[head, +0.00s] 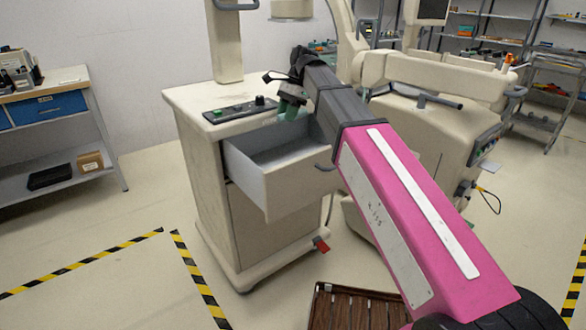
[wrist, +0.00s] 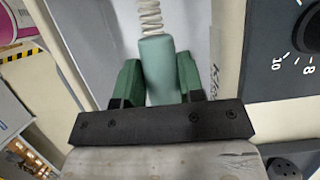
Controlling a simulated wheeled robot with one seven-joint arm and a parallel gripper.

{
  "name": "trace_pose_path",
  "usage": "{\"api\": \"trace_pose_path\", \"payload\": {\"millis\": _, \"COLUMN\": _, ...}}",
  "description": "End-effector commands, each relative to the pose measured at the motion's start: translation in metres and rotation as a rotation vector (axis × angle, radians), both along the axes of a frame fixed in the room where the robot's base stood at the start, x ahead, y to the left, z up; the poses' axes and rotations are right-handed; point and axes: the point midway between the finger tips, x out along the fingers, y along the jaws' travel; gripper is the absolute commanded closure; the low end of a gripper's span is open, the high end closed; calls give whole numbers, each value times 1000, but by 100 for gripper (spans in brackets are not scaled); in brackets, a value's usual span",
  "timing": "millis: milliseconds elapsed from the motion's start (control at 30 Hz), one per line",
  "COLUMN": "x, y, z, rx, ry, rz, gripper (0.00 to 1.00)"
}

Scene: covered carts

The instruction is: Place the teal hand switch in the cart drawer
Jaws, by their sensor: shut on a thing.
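The teal hand switch (wrist: 157,70) is a cylinder with a coiled white cord at its far end, seen in the wrist view. My gripper (wrist: 158,85) has green fingers, one on each side of the switch, and is shut on it. In the head view my gripper (head: 291,106) is above the back of the open cart drawer (head: 243,183). The drawer is pulled out from the beige cart (head: 190,100) and its visible inside looks empty. My arm hides the drawer's right part. The switch is too small to make out surely in the head view.
A control panel (head: 240,110) with a knob lies on the cart top beside my gripper. A large beige machine (head: 435,130) stands close on the right. A brown slatted tray (head: 350,308) is on the floor in front. Floor at the left is clear.

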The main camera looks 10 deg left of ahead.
Motion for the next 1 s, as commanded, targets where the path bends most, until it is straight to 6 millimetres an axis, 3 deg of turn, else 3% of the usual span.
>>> {"api": "trace_pose_path", "payload": {"millis": 167, "x": -6, "y": 6, "z": -12, "rx": -1, "ry": 1, "rz": 28, "gripper": 93}}
{"api": "trace_pose_path", "payload": {"millis": 700, "x": -5, "y": 5, "z": -120, "rx": -2, "ry": 1, "rz": 26, "gripper": 93}}
{"api": "trace_pose_path", "payload": {"millis": 1000, "x": -4, "y": 6, "z": -144, "rx": -1, "ry": 0, "rz": 25, "gripper": 93}}
